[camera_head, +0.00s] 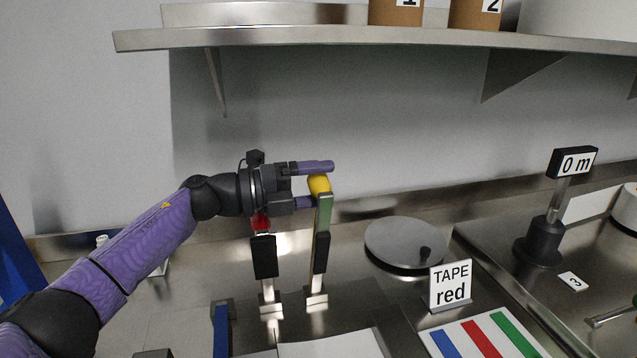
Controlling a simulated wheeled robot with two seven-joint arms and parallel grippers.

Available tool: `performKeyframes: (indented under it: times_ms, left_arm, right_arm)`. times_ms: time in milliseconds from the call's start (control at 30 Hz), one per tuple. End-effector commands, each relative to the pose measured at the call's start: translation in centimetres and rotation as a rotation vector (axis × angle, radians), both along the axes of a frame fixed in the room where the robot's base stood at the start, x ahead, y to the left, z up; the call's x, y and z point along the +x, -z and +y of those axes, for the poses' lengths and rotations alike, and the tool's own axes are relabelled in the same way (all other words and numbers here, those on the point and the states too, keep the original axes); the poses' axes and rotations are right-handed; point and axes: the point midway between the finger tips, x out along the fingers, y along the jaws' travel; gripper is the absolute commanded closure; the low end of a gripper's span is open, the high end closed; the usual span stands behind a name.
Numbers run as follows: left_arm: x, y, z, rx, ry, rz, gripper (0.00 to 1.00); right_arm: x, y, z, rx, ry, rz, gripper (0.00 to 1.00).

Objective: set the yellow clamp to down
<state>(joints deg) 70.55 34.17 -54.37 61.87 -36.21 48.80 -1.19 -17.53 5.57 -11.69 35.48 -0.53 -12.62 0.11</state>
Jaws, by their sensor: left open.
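The yellow clamp (323,230) is an upright metal lever with a black sleeve and a yellow knob (319,184) at its top. My left gripper (316,184) reaches in from the left at the height of this knob. Its purple fingers are open, one above and one below the knob, with the knob at the fingertips. I cannot tell whether either finger touches it. My right gripper is not in view.
A lever with a red knob (261,222) stands upright just left of the yellow one, under my gripper. A blue lever (222,328) is lower left. A round metal disc (400,243) and a "TAPE red" sign (450,286) are to the right. A shelf (390,39) runs above.

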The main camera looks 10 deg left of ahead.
Motion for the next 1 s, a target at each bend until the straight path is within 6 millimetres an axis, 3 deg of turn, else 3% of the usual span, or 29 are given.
performKeyframes:
  times_ms: [267,633,1000]
  left_arm:
    - [0.1,0.01,-0.27,0.001,0.0,0.0,0.22]
    - [0.09,0.03,-0.24,0.001,0.0,0.0,1.0]
    - [0.09,0.05,-0.22,0.001,0.0,0.0,1.0]
  right_arm:
    - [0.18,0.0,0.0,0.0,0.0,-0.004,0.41]
    - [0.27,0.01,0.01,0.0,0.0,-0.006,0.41]
    - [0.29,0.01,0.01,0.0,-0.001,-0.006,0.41]
